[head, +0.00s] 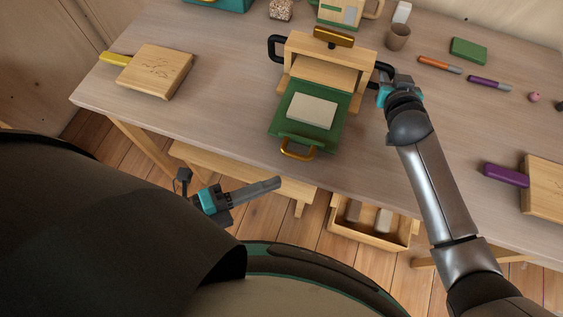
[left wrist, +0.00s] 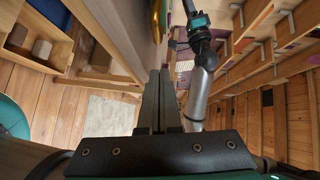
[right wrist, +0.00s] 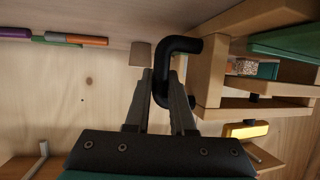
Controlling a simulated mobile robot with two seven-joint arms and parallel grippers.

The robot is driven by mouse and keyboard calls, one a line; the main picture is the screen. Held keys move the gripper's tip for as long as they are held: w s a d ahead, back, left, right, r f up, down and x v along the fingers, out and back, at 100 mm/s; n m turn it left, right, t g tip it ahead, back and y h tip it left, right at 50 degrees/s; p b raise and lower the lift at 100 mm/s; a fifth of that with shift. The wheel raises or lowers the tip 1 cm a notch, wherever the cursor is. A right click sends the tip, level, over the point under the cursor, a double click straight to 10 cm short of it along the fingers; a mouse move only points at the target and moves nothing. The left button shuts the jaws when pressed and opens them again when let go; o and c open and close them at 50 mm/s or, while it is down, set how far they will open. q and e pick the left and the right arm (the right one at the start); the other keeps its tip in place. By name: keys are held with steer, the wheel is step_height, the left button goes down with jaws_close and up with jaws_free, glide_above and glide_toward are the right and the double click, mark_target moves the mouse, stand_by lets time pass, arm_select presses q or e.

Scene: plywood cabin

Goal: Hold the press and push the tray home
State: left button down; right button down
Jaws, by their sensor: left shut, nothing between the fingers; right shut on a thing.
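The wooden press (head: 328,62) stands on the table, with a brass-coloured bar on top and a black handle on each side. The green tray (head: 335,137) sticks out of its front, with a pale block (head: 312,110) on it and a brass handle (head: 298,151) at its near end. My right gripper (head: 386,88) is shut on the black right handle (right wrist: 182,45) of the press. My left gripper (head: 275,184) is shut and empty, in front of the table edge and below the tray's brass handle. In the left wrist view its fingers (left wrist: 160,75) lie together.
A wooden board (head: 152,72) with a yellow handle lies at the left, another board (head: 543,190) at the right. Markers, a cup (head: 397,37) and a green block (head: 468,49) lie to the right of the press. A wooden crate (head: 340,226) is below the table's front edge.

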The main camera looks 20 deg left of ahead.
mark_target(302, 115)
arm_select(q)
steer(key=shift+w+d+f, duration=0.2)
steer(key=shift+w, duration=0.65)
steer(key=shift+w+d+f, duration=0.15)
steer(key=shift+w+d, duration=0.05)
steer(key=shift+w, duration=0.65)
steer(key=shift+w+d+f, duration=0.2)
steer(key=shift+w, duration=0.65)
steer(key=w, duration=1.2)
steer(key=shift+w, duration=0.55)
arm_select(e)
steer(key=shift+a, duration=0.1)
arm_select(q)
steer(key=s, duration=0.4)
steer(key=shift+r, duration=0.35)
steer(key=v, duration=1)
